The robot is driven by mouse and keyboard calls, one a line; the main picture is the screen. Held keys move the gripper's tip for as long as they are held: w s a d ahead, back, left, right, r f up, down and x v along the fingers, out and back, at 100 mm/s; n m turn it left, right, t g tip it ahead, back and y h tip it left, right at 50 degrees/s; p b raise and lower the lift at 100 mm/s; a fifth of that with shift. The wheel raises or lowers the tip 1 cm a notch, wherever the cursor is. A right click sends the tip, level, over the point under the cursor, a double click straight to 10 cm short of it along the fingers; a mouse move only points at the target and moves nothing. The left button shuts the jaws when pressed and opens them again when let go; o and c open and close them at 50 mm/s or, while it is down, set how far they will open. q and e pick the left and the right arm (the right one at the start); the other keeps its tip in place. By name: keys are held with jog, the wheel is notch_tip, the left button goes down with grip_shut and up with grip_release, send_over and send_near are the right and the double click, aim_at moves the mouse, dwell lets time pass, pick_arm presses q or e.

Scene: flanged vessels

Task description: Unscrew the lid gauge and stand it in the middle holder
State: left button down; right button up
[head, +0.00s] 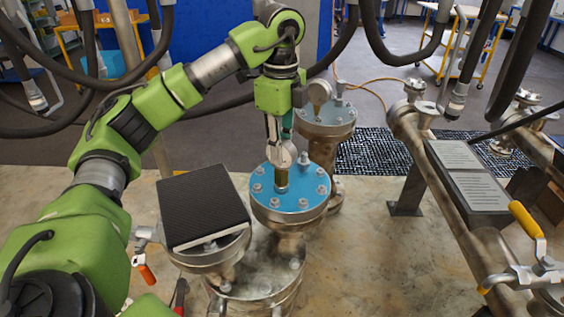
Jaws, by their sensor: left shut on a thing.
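The lid gauge (282,158) has a pale round body on a brass-coloured stem and stands upright over the blue flanged lid (262,205). My left gripper (281,146) points straight down and is shut on the gauge from above. The fingers partly hide the gauge. The stem's lower end meets the lid near its middle; I cannot tell how far it is threaded in. Several bolts ring the lid. I cannot make out a middle holder with certainty. My right gripper is not in view.
A black ridged pad (203,203) lies on a flange left of the lid. Behind the lid stands another flanged vessel (325,120) with a brownish round gauge (319,91). At right, a pipe carries a grey box (468,190) and a yellow-handled valve (527,220). Hoses hang above.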

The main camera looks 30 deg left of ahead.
pick_arm(q)
jog(key=n, duration=0.3)
jog(key=c, duration=1.8)
grip_release()
jog(key=shift+o, duration=0.2)
notch_tip(320, 180, up, 12)
jog(key=shift+c, duration=0.4)
